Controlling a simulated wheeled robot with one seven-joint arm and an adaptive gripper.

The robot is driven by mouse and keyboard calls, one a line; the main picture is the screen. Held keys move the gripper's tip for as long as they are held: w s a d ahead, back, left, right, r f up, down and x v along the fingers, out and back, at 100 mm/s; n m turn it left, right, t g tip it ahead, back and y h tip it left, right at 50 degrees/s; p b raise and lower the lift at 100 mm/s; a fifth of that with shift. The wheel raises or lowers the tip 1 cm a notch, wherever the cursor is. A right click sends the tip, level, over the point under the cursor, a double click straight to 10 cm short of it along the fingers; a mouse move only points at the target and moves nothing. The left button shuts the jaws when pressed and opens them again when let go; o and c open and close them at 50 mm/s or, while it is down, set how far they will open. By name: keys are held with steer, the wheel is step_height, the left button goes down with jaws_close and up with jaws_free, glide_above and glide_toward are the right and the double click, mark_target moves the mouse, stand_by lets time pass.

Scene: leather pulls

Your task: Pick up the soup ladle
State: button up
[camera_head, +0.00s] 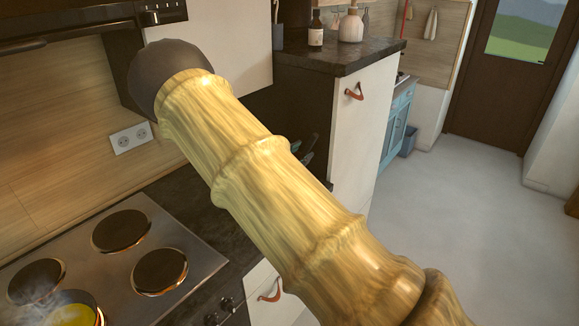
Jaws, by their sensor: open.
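I see no soup ladle in the head view. My gripper is not recognizable in this view. My own wood-patterned arm link, with a dark round joint at its upper end, crosses the middle of the picture and hides much of the counter behind it. Small dark shapes (308,149) show past the link's right edge, near the counter. I cannot tell what they are.
A stove (190,235) with several round plates is at lower left; a steaming pan (72,315) with yellow contents sits on it. A taller dark-topped cabinet (340,55) carries bottles (350,26). Open grey floor (460,220) lies to the right.

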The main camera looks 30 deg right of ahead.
mark_target(305, 151)
steer(key=p+x, duration=0.1)
steer(key=x, duration=0.2)
steer(key=shift+w+f+p, duration=0.2)
steer(key=shift+w+p, duration=0.05)
steer(key=shift+p, duration=0.1)
steer(key=shift+d, duration=0.4)
steer(key=shift+c, duration=0.2)
jaws_close()
